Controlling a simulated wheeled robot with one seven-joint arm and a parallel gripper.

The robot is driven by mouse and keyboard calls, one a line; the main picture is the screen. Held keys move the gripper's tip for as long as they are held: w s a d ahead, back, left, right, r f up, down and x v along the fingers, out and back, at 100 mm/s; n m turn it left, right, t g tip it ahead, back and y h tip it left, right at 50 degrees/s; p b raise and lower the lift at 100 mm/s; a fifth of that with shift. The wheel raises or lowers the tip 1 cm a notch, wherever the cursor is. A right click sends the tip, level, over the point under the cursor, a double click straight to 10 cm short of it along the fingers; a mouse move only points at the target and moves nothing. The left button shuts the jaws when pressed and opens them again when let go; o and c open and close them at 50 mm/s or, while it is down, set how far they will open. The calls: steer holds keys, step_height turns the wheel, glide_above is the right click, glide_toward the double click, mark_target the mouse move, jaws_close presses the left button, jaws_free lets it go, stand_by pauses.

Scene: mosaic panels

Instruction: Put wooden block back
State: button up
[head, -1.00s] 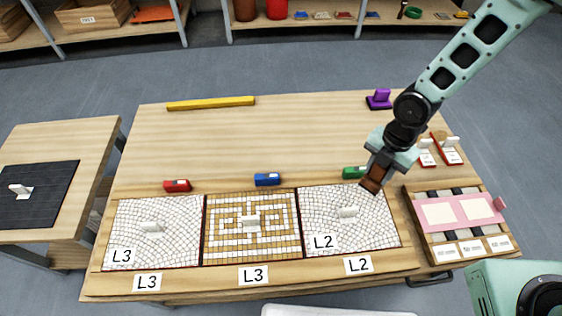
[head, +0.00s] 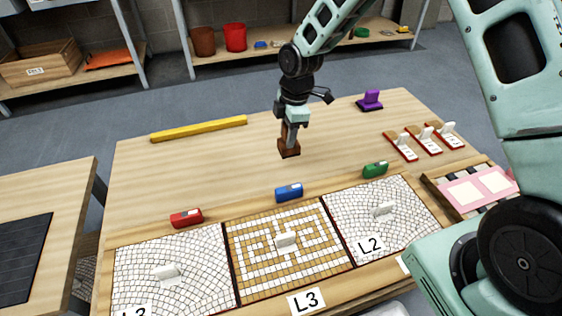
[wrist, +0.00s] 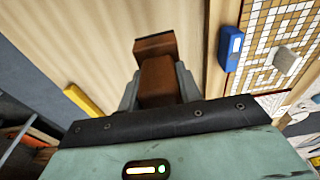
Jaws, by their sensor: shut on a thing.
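The brown wooden block (head: 289,149) is held in my gripper (head: 289,131) above the middle of the wooden table, behind the blue block. In the wrist view the block (wrist: 157,80) is between the two grey fingers of my gripper (wrist: 157,90), which are shut on it. The block has a wider dark end pointing away from the gripper. I cannot tell whether its lower end touches the table.
Mosaic panels (head: 175,272) lie along the table's front, with red (head: 186,217), blue (head: 289,192) and green (head: 375,170) blocks behind them. A yellow bar (head: 198,128) lies at the back left, a purple piece (head: 370,100) at the back right. Table (head: 215,165) around the gripper is clear.

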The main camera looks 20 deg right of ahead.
mark_target(288, 153)
step_height(288, 153, down, 8)
steer(key=shift+r+b, duration=0.25)
steer(key=shift+b, duration=0.35)
steer(key=shift+f, duration=0.2)
steer(key=o, duration=1)
